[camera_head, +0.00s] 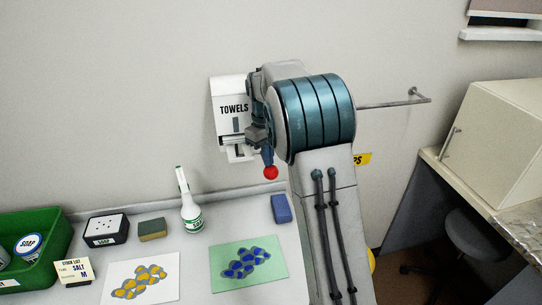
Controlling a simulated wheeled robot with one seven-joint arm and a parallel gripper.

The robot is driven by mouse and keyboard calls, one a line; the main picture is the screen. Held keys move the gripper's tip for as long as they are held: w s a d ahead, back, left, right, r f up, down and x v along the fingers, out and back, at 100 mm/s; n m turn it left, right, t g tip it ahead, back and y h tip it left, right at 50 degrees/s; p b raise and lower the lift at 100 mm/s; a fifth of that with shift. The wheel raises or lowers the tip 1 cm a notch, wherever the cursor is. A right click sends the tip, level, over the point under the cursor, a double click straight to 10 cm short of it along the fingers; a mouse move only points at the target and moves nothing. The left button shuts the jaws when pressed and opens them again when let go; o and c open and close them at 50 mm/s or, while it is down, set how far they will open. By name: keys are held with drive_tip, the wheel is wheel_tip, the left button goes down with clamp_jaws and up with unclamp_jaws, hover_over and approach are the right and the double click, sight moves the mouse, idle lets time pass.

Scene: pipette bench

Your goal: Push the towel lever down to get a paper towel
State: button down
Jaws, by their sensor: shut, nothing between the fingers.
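The white towel dispenser (225,92), marked "TOWELS", is fixed to the wall, and my arm covers its right side. A pale piece shows at its lower opening; I cannot tell if it is paper. A red ball (270,172), which looks like the lever's knob, shows just below and right of the dispenser; the rest of the lever is hidden. My gripper (259,142) is at the dispenser's right side, just above the red ball. It is shut and holds nothing. Its fingertips are hard to make out, and I cannot tell whether they touch the lever.
The bench below holds a green bin (52,222), a soap dish (106,229), a sponge (152,229), a white bottle (191,215), a blue block (281,209) and two printed sheets. A wall rail (385,105) and a cream box (495,140) are at right.

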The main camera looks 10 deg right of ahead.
drive_tip(key=w+a+r+p, duration=0.1)
drive_tip(key=r+p, duration=0.1)
drive_tip(key=p, duration=0.1)
drive_tip(key=shift+w, duration=0.3)
drive_tip(key=shift+a, duration=0.15)
wheel_tip(320, 180, up, 8)
drive_tip(key=shift+p, duration=0.35)
drive_tip(key=shift+f, duration=0.1)
